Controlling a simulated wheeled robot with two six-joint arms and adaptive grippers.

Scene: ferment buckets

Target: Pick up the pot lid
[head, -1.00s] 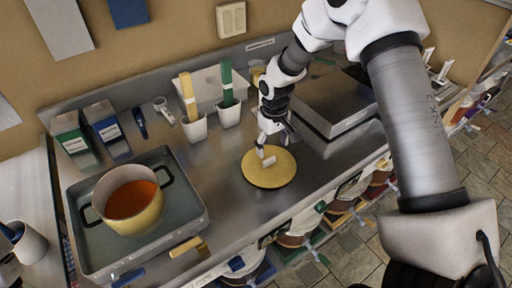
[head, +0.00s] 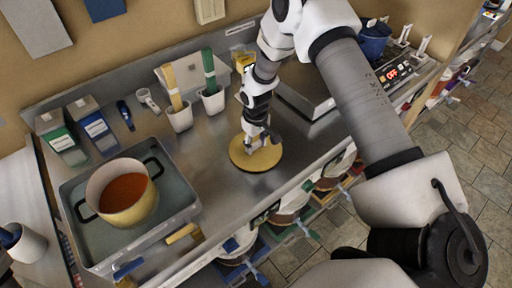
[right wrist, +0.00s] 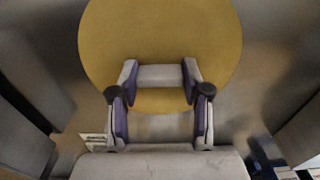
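The pot lid (head: 240,156) is a flat, round yellow disc lying on the steel counter, right of the pot. In the right wrist view the lid (right wrist: 160,30) fills the top, with a pale grey bar handle (right wrist: 160,76) near its lower part. My right gripper (head: 257,141) is down over the lid, hiding its handle in the head view. In the right wrist view its fingertips (right wrist: 160,74) press against both ends of the handle. The pot (head: 127,213) is yellow, open and filled with orange-red soup. My left gripper is not in view.
The pot stands in a grey tray (head: 182,186) on the left. Behind the lid are white cups (head: 180,118) with yellow and green-handled tools. A steel appliance (head: 307,93) is at the right. Bare counter lies between tray and lid.

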